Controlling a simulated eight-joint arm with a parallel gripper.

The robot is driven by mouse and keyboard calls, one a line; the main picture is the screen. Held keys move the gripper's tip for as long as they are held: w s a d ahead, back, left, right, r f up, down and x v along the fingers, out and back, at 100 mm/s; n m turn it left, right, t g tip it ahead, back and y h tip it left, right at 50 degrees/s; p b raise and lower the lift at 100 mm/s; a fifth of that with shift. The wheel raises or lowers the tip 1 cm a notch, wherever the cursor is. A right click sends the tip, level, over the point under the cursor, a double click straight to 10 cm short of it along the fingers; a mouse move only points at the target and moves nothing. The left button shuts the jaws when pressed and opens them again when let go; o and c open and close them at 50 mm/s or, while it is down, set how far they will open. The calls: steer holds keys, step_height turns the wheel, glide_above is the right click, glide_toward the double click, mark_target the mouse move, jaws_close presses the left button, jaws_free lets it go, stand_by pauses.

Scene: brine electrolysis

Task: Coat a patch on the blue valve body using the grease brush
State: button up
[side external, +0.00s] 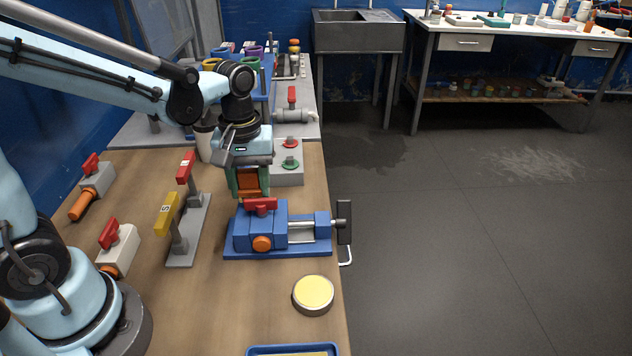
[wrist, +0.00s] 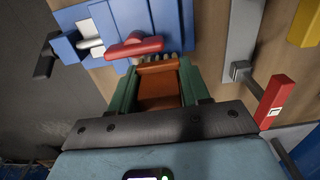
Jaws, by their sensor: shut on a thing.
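The blue valve body (side external: 262,225) sits at the blue vise (side external: 310,230) on the bench, with a red lever on top and an orange port in front. In the wrist view the valve's red lever (wrist: 135,46) lies just beyond the brush. My gripper (side external: 248,183) points down above and behind the valve, its green fingers shut on the orange grease brush (wrist: 160,85). The pale bristles are partly visible in the wrist view, close to the valve. I cannot tell whether they touch it. A round tin of yellow grease (side external: 313,292) stands in front of the vise.
A grey stand with a red and a yellow lever (side external: 168,215) is left of the vise. A grey box with red and green buttons (side external: 288,170) is behind it. Loose valves (side external: 122,245) lie at left. A blue tray (side external: 292,350) is at the front edge.

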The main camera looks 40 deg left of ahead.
steer(key=shift+r, duration=3.4)
steer(key=shift+d, duration=0.1)
steer(key=shift+s+d, duration=0.2)
steer(key=shift+d, duration=0.2)
steer(key=s+d, duration=0.9)
steer(key=d, duration=0.2)
steer(key=s+d+f, duration=0.2)
steer(key=s, duration=0.5)
steer(key=s+d+f, duration=0.2)
steer(key=s+d, duration=0.1)
steer(key=s, duration=0.3)
glide_above(241, 301)
step_height(241, 301, down, 6)
steer(key=shift+f, duration=2.3)
